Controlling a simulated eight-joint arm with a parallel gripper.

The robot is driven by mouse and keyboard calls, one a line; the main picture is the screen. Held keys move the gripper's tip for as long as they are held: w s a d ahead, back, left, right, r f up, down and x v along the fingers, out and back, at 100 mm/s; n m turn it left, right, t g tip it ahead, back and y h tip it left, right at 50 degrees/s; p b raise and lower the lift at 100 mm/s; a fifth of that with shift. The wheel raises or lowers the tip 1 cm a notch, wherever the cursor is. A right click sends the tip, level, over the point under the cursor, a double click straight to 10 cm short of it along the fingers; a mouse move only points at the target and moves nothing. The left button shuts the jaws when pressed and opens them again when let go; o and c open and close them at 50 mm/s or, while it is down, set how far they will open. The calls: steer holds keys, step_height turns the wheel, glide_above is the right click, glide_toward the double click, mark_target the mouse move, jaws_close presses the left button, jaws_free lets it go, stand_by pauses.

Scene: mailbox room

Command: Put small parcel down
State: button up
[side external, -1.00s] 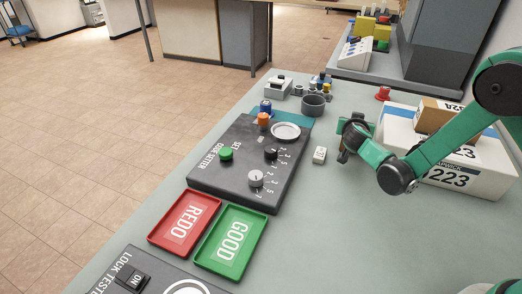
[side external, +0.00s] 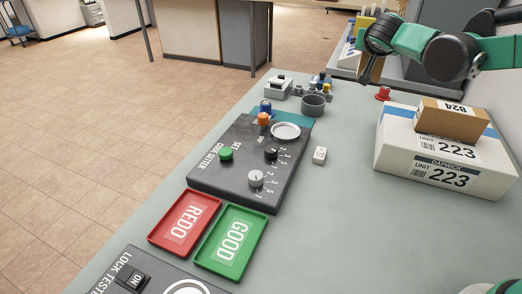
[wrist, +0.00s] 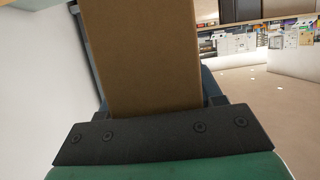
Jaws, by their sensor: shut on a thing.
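A plain brown cardboard parcel (wrist: 150,60) fills the space between my jaws in the wrist view. I take it as the small parcel; its far end is out of that view. My gripper (side external: 371,66) is shut on it, raised above the far right part of the grey-green bench (side external: 345,225). In the side view the held parcel is mostly hidden behind my gripper.
A dark code-setter panel (side external: 215,165) with knobs, a red REDO tray (side external: 184,222) and a green GOOD tray (side external: 230,241) stand on the left. A grey cup (side external: 313,105), a red knob (side external: 383,93) and a small white block (side external: 320,155) are near the middle. Bare bench lies in front of the white box.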

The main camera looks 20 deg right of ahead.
steer(key=shift+s+a+r, duration=0.1)
steer(key=shift+s+r, duration=0.05)
steer(key=shift+r, duration=0.1)
steer(key=s+a+f+n+t+y, duration=0.3)
steer(key=s+a+n+y, duration=0.5)
steer(key=s, duration=0.3)
steer(key=shift+a+f+y, duration=0.5)
steer(key=shift+f+y, duration=0.1)
steer(key=shift+f, duration=0.25)
steer(key=w+d+r+m+g+h, duration=0.1)
steer(key=w+d+m+h, duration=0.1)
steer(key=w+d+h, duration=0.1)
steer(key=w+d+r+m+g+h, duration=0.1)
steer(key=w+d+r+m+h, duration=0.1)
steer(key=w+d+m+h, duration=0.1)
steer(key=w+d+r+m+g+h, duration=0.1)
steer(key=w+d+r+m+h, duration=0.1)
steer(key=w, duration=0.3)
steer(key=shift+w+d+r+m+h, duration=0.1)
steer(key=shift+w+d+m+h, duration=0.1)
steer(key=shift+d+m+h, duration=0.45)
